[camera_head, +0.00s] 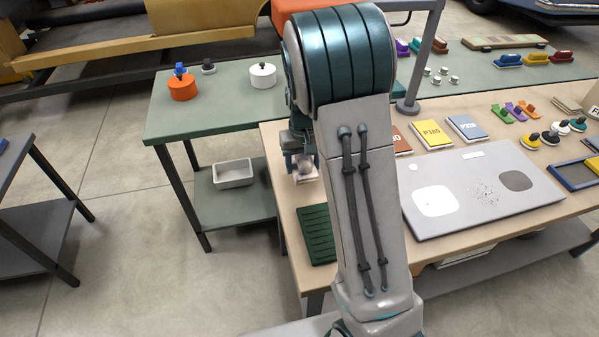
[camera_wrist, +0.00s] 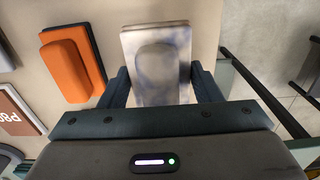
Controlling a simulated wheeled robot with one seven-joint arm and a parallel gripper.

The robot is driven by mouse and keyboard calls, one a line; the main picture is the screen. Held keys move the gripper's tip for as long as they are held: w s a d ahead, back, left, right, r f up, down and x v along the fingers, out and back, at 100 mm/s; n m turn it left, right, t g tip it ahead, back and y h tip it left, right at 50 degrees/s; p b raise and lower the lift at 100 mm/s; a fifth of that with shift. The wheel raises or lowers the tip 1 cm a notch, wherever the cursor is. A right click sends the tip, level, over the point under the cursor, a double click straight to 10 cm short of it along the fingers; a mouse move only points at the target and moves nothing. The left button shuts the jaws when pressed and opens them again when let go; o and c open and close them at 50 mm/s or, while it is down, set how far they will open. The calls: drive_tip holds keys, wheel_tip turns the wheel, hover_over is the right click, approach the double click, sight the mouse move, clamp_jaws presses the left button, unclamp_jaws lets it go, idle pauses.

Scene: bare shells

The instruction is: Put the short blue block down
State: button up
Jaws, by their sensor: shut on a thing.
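My gripper (camera_wrist: 160,92) is shut on a pale block (camera_wrist: 157,70) with grey-blue smudges, a flat base and a rounded raised top. It does not look plainly blue. One finger is on each side of it. In the head view my gripper (camera_head: 303,165) is at the left end of the wooden-topped table (camera_head: 285,190), with the pale block (camera_head: 306,177) low under it. I cannot tell whether the block touches the tabletop. My arm hides part of the table.
An orange block (camera_wrist: 72,63) on a dark base lies left of the held block in the wrist view. A green ridged mat (camera_head: 317,235) lies nearer on the table. A grey board (camera_head: 480,190) is to the right. The table edge is close to my gripper.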

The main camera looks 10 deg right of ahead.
drive_tip(key=shift+a+f, duration=0.2)
drive_tip(key=shift+a, duration=0.15)
drive_tip(key=shift+f, duration=0.3)
drive_tip(key=shift+f+p, duration=0.3)
drive_tip(key=shift+f, duration=1.45)
drive_tip(key=shift+f, duration=0.1)
drive_tip(key=shift+f, duration=0.15)
drive_tip(key=o, duration=1)
